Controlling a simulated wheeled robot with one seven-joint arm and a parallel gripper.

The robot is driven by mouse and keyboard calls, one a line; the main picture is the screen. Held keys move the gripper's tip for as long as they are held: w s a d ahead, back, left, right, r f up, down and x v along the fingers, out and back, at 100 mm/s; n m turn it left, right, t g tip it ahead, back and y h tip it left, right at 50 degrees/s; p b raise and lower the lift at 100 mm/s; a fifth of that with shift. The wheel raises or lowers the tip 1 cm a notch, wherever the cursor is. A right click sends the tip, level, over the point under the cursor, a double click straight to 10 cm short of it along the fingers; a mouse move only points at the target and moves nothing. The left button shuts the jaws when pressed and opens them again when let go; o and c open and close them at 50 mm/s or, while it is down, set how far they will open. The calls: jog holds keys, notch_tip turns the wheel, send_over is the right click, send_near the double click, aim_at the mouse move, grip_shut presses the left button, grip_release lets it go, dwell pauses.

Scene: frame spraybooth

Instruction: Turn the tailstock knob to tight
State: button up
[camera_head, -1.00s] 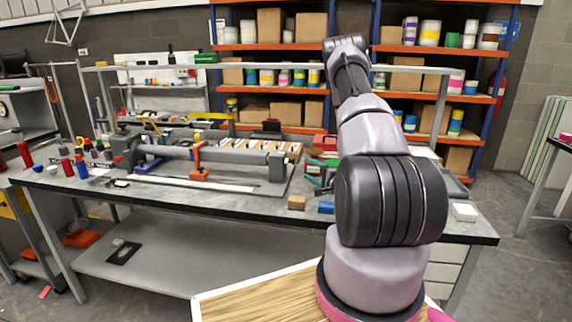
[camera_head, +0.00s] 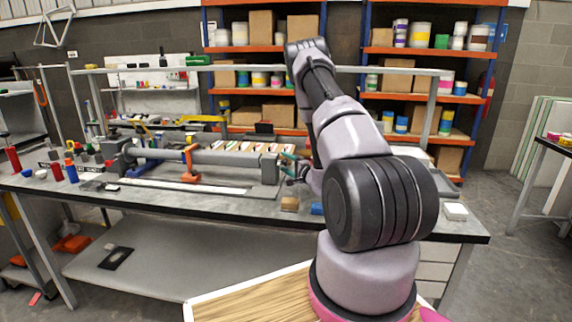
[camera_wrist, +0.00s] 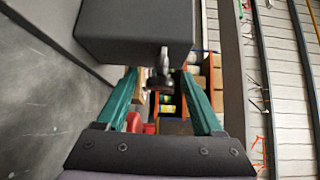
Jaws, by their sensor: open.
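The tailstock (camera_head: 268,168) is the grey block at the right end of the long clamping fixture on the bench. In the wrist view its dark body (camera_wrist: 135,28) fills the top middle. The tailstock knob (camera_wrist: 162,83) shows below it as a small dark disc with a pale upright part. My gripper (camera_head: 290,165) is at the right side of the tailstock. In the wrist view its green fingers are open (camera_wrist: 160,74), one on each side of the knob, with gaps visible. I cannot make out the knob's setting; it is not distinct in the head view.
The fixture's grey bar passes through an orange clamp (camera_head: 189,165). A tan block (camera_head: 290,203) and a blue block (camera_head: 317,208) lie on the bench (camera_head: 225,211) in front. Bottles crowd the bench's left end. Shelves (camera_head: 415,97) stand behind.

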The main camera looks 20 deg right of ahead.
grip_shut()
jog(key=m+g, duration=0.2)
jog(key=shift+r+m+g, duration=0.1)
jog(key=shift+m+g, duration=0.2)
jog(key=shift+g, duration=0.1)
jog(key=m+g+y, duration=0.1)
jog(key=m+g, duration=0.1)
jog(key=g, duration=0.1)
jog(key=m+g, duration=0.1)
jog(key=g, duration=0.1)
jog(key=m+g+y, duration=0.1)
jog(key=g, duration=0.1)
jog(key=shift+d+m+y, duration=0.1)
jog(key=shift+m+y, duration=0.2)
jog(key=shift+m+g+y, duration=0.7)
jog(key=shift+m+g, duration=0.1)
jog(key=shift+g, duration=0.3)
